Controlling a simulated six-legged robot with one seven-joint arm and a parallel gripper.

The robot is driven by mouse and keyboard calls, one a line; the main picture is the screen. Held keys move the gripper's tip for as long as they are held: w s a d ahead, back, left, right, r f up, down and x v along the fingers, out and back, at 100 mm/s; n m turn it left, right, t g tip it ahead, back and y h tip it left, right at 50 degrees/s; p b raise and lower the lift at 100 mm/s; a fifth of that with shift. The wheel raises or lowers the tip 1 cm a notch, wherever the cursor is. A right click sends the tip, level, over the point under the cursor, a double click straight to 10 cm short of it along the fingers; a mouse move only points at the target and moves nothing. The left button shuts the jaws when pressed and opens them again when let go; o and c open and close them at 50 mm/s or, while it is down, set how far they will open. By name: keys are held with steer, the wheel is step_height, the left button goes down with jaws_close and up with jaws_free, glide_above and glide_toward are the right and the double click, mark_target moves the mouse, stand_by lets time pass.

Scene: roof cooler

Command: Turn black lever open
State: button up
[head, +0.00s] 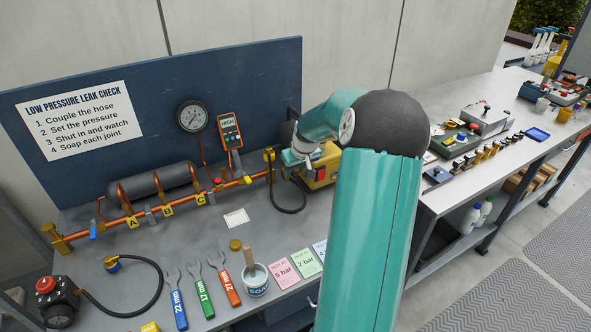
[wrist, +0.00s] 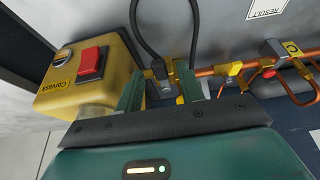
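My gripper (wrist: 160,88) is at the right end of the copper pipe, beside the yellow box. In the wrist view its two green fingers stand apart, with a dark grey-black piece (wrist: 161,79) on the brass fitting between them. This piece looks like the black lever, but a finger and the gripper body hide part of it. I see no clear contact with either finger. In the head view my gripper (head: 294,157) shows small beside the brass end fitting (head: 269,156), and my arm hides much of the area. The lever cannot be made out there.
The yellow box (wrist: 92,72) with a red switch stands close to my gripper. A black hose (head: 287,210) loops below the pipe (head: 232,184). A blue panel (head: 255,85) rises behind. Wrenches (head: 203,290) and a soap pot (head: 256,281) lie nearer the front.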

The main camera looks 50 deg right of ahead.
jaws_close()
steer(key=shift+w+a, duration=0.1)
steer(key=shift+a, duration=0.1)
steer(key=w+a+m+g+h, duration=0.2)
steer(key=w+m+g, duration=0.3)
steer(key=m, duration=1.2)
steer(key=shift+w+a+h, duration=0.4)
steer(key=shift+w+a, duration=0.4)
steer(key=shift+w, duration=0.05)
